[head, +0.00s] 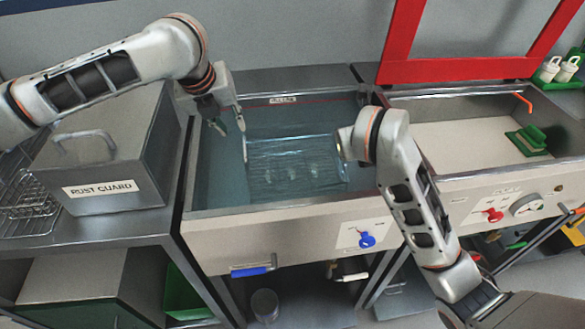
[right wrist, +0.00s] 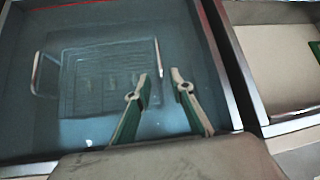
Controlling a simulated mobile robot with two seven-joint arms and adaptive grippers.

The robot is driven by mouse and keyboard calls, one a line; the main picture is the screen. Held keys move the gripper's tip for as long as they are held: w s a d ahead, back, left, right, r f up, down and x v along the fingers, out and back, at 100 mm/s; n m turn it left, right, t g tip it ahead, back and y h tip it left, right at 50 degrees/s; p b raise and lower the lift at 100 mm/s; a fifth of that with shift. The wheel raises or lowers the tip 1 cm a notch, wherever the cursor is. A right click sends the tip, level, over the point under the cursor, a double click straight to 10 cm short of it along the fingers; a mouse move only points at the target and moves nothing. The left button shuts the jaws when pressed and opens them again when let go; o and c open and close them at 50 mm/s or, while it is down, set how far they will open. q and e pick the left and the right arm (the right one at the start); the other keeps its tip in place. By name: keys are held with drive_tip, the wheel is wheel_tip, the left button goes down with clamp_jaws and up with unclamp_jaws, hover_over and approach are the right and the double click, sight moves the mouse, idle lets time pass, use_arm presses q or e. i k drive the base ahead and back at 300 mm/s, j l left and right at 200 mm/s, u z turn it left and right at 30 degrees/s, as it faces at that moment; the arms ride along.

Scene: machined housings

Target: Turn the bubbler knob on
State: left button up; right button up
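A blue knob (head: 367,240) sits on a white plate on the front panel of the water-filled left tank (head: 225,245). A red knob (head: 494,215) sits on the front panel of the right tank. The small labels are too blurred to tell which is the bubbler knob. My left gripper (head: 229,124) is open and empty over the left part of the water tank, away from both knobs. My right gripper (right wrist: 162,79) is open and empty above the water; in the head view its fingers are mostly hidden behind its own wrist. Neither gripper touches a knob.
A wire basket (head: 290,165) lies in the water. A round gauge (head: 527,205) is right of the red knob. A blue-handled lever (head: 252,270) is below the left panel. A box marked RUST GUARD (head: 105,165) stands left. A red frame (head: 455,70) rises behind the right tank.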

sight(367, 241)
drive_tip(key=k+j, duration=0.1)
drive_tip(key=k, duration=0.9)
